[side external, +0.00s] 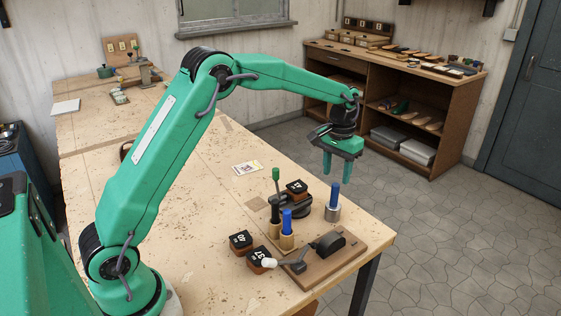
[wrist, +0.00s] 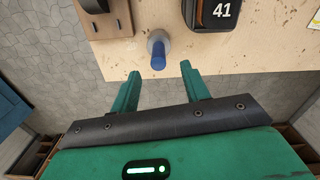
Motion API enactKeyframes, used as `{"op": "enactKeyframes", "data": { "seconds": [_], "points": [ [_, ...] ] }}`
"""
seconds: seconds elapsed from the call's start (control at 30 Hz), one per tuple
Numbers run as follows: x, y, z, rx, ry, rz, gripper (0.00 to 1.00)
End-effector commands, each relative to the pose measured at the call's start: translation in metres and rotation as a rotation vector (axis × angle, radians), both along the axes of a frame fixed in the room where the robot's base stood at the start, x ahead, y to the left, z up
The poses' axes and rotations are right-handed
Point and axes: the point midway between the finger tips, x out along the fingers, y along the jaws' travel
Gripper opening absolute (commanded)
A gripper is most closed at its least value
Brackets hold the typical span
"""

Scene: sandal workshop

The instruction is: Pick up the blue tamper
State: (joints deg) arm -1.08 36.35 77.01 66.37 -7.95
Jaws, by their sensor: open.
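A tamper with a blue handle and a grey metal base (side external: 333,212) stands upright near the table's right edge. In the wrist view its blue handle (wrist: 158,59) shows just ahead of the gap between my fingers. My gripper (side external: 337,174) points down, open and empty, higher than the tamper and apart from it. In the wrist view my gripper (wrist: 160,70) has both fingers spread, with the table edge passing behind them. A second blue-handled tool (side external: 287,229) with a tan base stands further left on the table.
A green-handled tool (side external: 276,186) and a dark block on a round stand (side external: 296,196) are close by. A wooden board with a black rounded part (side external: 327,244) lies in front. Numbered blocks (side external: 241,242) sit left. Floor lies beyond the table edge.

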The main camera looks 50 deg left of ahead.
Motion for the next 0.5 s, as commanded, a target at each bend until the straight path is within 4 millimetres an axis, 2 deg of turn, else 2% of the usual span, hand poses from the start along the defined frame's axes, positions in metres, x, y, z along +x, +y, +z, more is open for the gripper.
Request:
{"op": "enactKeyframes", "data": {
  "seconds": [0.17, 0.5],
  "points": [
    [0.000, 0.000, -0.003, 0.000, 0.001, 0.000, 0.46],
    [0.000, 0.000, -0.026, 0.000, 0.000, 0.000, 0.46]
  ]
}}
